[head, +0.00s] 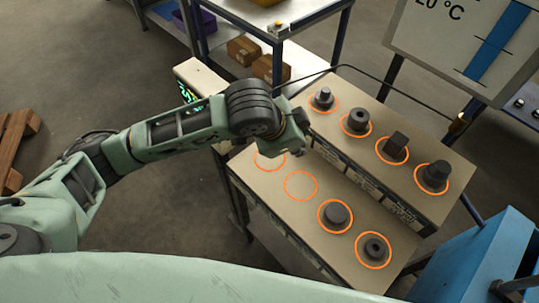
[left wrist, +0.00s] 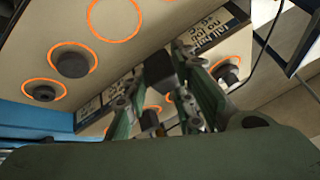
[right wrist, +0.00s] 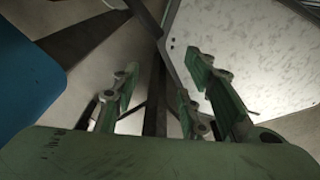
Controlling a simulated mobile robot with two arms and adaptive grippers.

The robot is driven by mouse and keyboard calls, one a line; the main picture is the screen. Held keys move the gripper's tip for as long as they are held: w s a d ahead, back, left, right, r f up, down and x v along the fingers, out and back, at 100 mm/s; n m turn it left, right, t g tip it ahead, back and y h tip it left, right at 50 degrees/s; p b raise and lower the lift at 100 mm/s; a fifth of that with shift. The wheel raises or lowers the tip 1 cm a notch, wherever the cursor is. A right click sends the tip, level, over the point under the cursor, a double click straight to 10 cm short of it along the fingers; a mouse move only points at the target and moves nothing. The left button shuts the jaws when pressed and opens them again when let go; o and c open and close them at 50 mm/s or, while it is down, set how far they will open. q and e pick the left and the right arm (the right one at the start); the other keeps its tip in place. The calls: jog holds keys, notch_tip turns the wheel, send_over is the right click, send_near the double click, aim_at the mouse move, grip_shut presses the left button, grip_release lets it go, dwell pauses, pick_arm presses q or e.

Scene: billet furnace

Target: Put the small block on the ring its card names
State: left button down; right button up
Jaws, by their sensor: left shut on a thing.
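My left gripper (head: 299,122) is over the near-left part of the stepped stand, shut on a small dark block. The block (left wrist: 159,69) shows between the fingertips in the left wrist view, close to the printed cards (left wrist: 208,30); their wording is only partly readable. On the lower step, one empty orange ring (head: 284,185) lies clear, and another empty ring (head: 257,162) is partly behind my left arm. Two more lower rings hold a dark round part (head: 336,214) and a dark part with a hole (head: 375,248). My right gripper (right wrist: 165,80) is open and empty.
Dark parts, including a square block (head: 396,143) and a stepped round part (head: 436,174), stand in rings on the upper step. A thin black cable arches over that step. A blue cabinet (head: 485,255) stands at right, a temperature board (head: 470,40) behind.

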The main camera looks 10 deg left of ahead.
pick_arm(q)
jog(key=w+d+f+m+g+h, duration=0.1)
jog(key=d+m+h, duration=0.1)
jog(key=d+m, duration=0.15)
jog(key=p, duration=0.3)
send_over(267, 161)
jog(key=f, duration=0.7)
jog(key=shift+d+f, duration=0.1)
jog(key=shift+d, duration=0.1)
jog(key=shift+a+f, duration=0.15)
notch_tip(267, 161, down, 3)
jog(key=shift+f+g+y+p, duration=0.15)
jog(key=shift+g+y+p, duration=0.15)
jog(key=shift+p, duration=0.2)
jog(key=shift+f, duration=0.3)
jog(key=shift+w, duration=0.1)
jog(key=shift+f, duration=0.2)
jog(key=c, duration=1.5)
grip_release()
jog(key=shift+o, duration=0.2)
